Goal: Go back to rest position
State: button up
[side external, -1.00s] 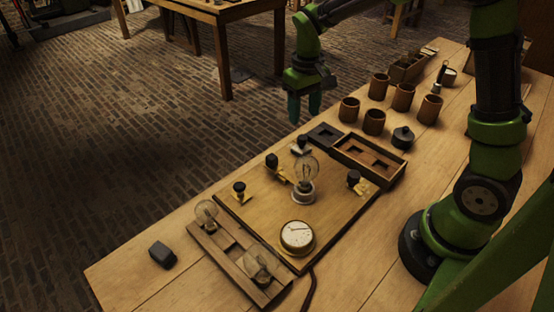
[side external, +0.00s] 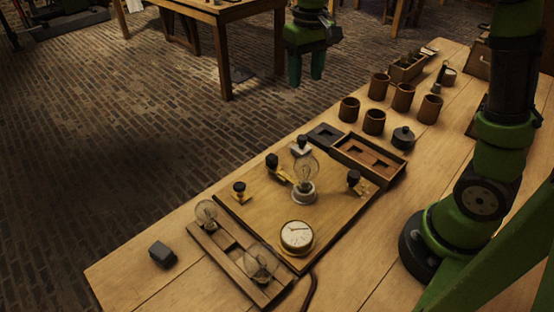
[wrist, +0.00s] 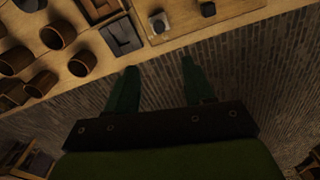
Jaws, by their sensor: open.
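My gripper (side external: 306,68) is raised at the top middle of the side view, above the brick floor beyond the table's far edge. Its two green fingers point down, stand apart and hold nothing. The wooden table (side external: 130,265) bears a board (side external: 262,198) with a bulb (side external: 305,172), a round dial (side external: 297,236) and several black-knobbed terminals. My gripper touches none of these.
A two-slot wooden tray (side external: 398,178) lies behind the board. A bulb rack (side external: 222,256) and a dark block (side external: 162,254) are at the front left. Another table (side external: 222,12) stands behind.

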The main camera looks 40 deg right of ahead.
jog(key=s+a+r+m+t+y, duration=0.1)
jog(key=s+a+t, duration=0.1)
jog(key=s, duration=0.6)
jog(key=s+a+r+t+y, duration=0.1)
jog(key=s+a+t, duration=0.1)
jog(key=s+t, duration=0.3)
jog(key=s, duration=0.3)
jog(key=shift+s+a+m, duration=0.35)
jog(key=shift+a+m, duration=0.05)
jog(key=shift+o, duration=0.4)
jog(key=shift+r, duration=0.1)
